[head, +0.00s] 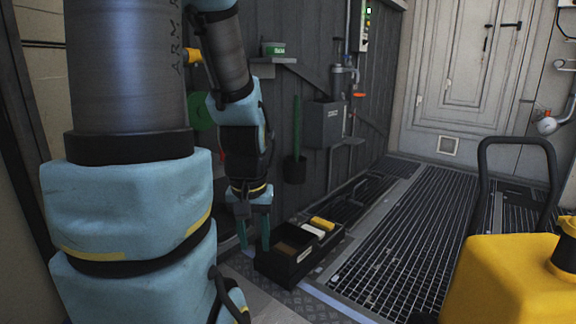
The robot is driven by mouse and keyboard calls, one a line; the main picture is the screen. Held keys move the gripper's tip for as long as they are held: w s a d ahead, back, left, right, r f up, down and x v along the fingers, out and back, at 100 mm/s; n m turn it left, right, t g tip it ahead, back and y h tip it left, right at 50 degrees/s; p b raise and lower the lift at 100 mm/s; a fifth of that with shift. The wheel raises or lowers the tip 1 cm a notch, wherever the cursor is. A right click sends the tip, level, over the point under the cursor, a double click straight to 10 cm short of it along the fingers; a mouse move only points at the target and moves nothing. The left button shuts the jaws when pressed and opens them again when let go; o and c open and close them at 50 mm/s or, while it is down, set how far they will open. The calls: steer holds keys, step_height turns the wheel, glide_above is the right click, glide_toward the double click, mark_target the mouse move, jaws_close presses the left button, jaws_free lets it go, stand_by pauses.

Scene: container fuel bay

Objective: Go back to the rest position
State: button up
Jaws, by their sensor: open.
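My gripper (253,232) hangs from my arm left of the picture's middle, pointing down. Its two teal fingers are apart and I see nothing between them. It is just left of a black open box (297,270) on the floor. I cannot tell whether the fingers touch the box. My arm's thick grey and light-blue links cover much of the left side of the view.
The box holds a yellow item (323,223), a white item (313,231) and something brown. A yellow container (500,285) with a black handle frame is at the front right. A small shelf (274,68) juts from the dark wall. Grated floor (400,240) lies clear in the middle.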

step_height(320, 180, up, 35)
steer(key=p, duration=3.3)
steer(key=shift+w+d+p, duration=0.15)
steer(key=shift+w+p, duration=0.1)
steer(key=shift+p, duration=0.05)
steer(key=shift+r, duration=0.1)
